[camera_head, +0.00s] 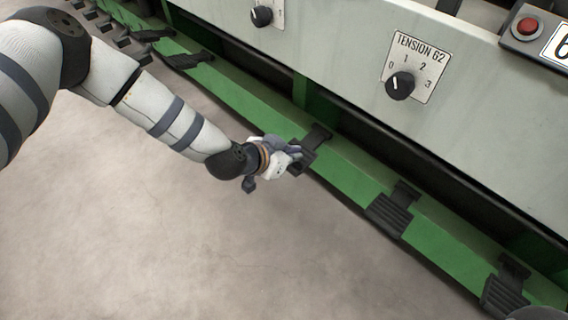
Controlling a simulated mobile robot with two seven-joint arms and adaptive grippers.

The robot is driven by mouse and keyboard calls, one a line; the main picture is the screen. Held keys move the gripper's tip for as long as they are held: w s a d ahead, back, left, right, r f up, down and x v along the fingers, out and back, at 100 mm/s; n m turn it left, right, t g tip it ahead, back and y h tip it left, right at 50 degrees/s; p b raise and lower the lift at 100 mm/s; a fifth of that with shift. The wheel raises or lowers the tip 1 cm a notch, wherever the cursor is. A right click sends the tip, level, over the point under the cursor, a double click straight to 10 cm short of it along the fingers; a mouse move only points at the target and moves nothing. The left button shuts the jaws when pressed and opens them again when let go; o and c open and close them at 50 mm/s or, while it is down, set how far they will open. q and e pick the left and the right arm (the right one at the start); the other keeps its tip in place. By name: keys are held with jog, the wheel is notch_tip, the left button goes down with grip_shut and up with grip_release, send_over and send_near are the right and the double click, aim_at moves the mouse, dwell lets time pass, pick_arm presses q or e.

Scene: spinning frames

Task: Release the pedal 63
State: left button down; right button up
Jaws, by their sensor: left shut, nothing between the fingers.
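Several black foot pedals sit along a green rail (345,185). My left gripper (296,156) is shut and empty, at one black pedal (317,136), and covers part of its plate. I cannot tell whether it touches or presses it. A second ribbed pedal (390,216) is to its lower right, and a third pedal (503,296) is near the bottom right corner. No number shows on any pedal, so I cannot tell which is 63. My right gripper is not in view.
A pale machine panel above the rail carries a knob (400,86) labelled TENSION 62, another knob (262,16) and a red button (527,26). More pedals (188,61) line the rail at upper left. The concrete floor (150,240) in front is clear.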

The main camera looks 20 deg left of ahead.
pick_arm(q)
jog(key=shift+f, duration=0.1)
